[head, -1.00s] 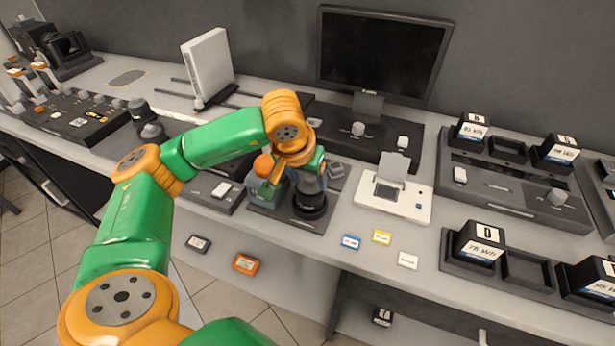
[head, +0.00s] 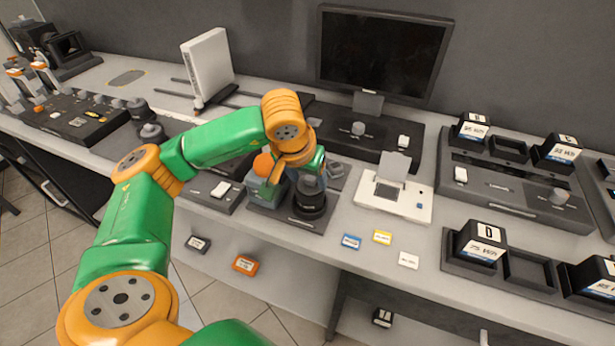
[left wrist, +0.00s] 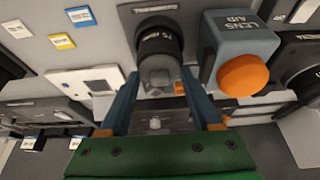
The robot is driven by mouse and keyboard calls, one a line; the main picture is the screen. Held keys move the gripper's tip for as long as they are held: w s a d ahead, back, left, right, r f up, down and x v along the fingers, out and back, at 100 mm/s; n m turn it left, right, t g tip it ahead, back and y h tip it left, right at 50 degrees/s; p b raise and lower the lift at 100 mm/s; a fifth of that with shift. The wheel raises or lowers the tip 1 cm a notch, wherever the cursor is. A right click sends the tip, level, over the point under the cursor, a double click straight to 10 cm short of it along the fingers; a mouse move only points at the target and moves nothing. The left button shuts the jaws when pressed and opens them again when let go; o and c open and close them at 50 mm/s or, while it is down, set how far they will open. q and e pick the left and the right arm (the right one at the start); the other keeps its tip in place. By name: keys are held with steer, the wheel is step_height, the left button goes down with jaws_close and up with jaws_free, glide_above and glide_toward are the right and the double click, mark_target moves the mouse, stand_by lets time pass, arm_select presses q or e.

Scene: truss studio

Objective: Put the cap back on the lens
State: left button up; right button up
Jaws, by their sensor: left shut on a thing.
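A dark lens (head: 309,208) stands upright on a dark base plate (head: 306,226) near the front edge of the bench. It also shows in the left wrist view (left wrist: 156,37) with white markings on its barrel. My left gripper (left wrist: 160,74) is shut on a grey round piece, which I take for the cap (left wrist: 160,70), at the lens's end. In the head view my left gripper (head: 300,176) is over the lens, partly hidden by its own wrist. Whether the cap is seated or just above the lens, I cannot tell. My right gripper is not in view.
A blue-grey box marked LENS AIR (left wrist: 238,35) with an orange ball (left wrist: 243,75) stands close beside the lens. A white device (head: 392,203) is to the right, with small blue, yellow and white cards in front. A monitor (head: 381,55) stands behind.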

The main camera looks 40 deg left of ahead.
arm_select(q)
jaws_close()
steer(key=shift+s+r, duration=0.1)
steer(key=shift+s, duration=0.05)
stand_by(0.4)
steer(key=o, duration=1.3)
jaws_free()
steer(key=shift+o, duration=0.2)
